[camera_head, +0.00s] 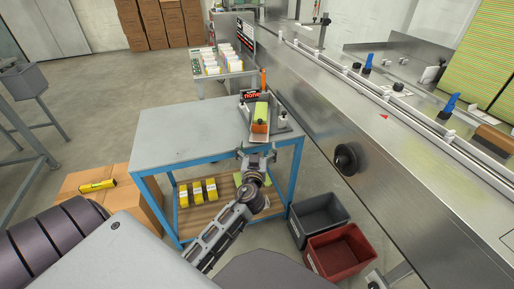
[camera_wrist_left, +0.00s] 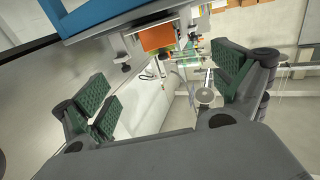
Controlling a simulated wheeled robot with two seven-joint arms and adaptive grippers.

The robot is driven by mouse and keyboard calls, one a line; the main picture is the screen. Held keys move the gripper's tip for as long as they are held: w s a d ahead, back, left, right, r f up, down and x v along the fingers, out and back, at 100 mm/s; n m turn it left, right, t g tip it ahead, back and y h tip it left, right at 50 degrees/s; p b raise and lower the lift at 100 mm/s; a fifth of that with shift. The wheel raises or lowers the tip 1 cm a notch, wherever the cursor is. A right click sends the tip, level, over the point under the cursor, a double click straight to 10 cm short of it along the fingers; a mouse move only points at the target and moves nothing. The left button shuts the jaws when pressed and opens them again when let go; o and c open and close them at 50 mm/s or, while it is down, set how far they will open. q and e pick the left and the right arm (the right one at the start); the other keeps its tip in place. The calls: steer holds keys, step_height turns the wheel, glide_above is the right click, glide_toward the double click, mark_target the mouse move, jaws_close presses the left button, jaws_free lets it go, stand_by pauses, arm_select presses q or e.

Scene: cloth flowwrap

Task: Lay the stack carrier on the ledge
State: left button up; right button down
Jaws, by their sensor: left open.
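The stack carrier appears to be the grey metal holder (camera_head: 284,124) with dark knobs at the right end of the table. A block with a yellow-green top and an orange end (camera_head: 260,126) sits in it. In the left wrist view the orange end (camera_wrist_left: 157,38) and grey holder parts (camera_wrist_left: 128,45) show at the top. My left gripper (camera_head: 257,153) is open and empty, just in front of the table's near edge and the carrier, apart from them. I cannot tell for certain which surface is the ledge; the steel machine's long upper edge (camera_head: 350,82) runs to the right. My right gripper is out of view.
The blue-framed table (camera_head: 190,130) is bare on its left. A black box with red lettering (camera_head: 250,94) and an orange item (camera_head: 263,77) stand behind the carrier. A grey bin (camera_head: 318,213) and a red bin (camera_head: 340,250) stand on the floor. Yellow packs (camera_head: 197,193) lie on the lower shelf.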

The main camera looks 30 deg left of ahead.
arm_select(q)
steer(key=shift+f, duration=0.1)
steer(key=s+d+f+m+g+h, duration=0.2)
steer(key=s+f+g, duration=0.25)
steer(key=f, duration=0.85)
steer(key=s+d+f+m+g+h, duration=0.25)
steer(key=s+f, duration=0.25)
steer(key=f, duration=0.7)
steer(key=s+d+f+m+g+h, duration=0.1)
steer(key=s+d+f+g+h, duration=0.1)
steer(key=s+d+f, duration=0.3)
steer(key=s+d+f+m+g+h, duration=0.2)
steer(key=s+d+f+g, duration=0.3)
steer(key=s+f, duration=0.5)
steer(key=s, duration=0.2)
steer(key=shift+s+d, duration=0.15)
steer(key=shift+s, duration=0.25)
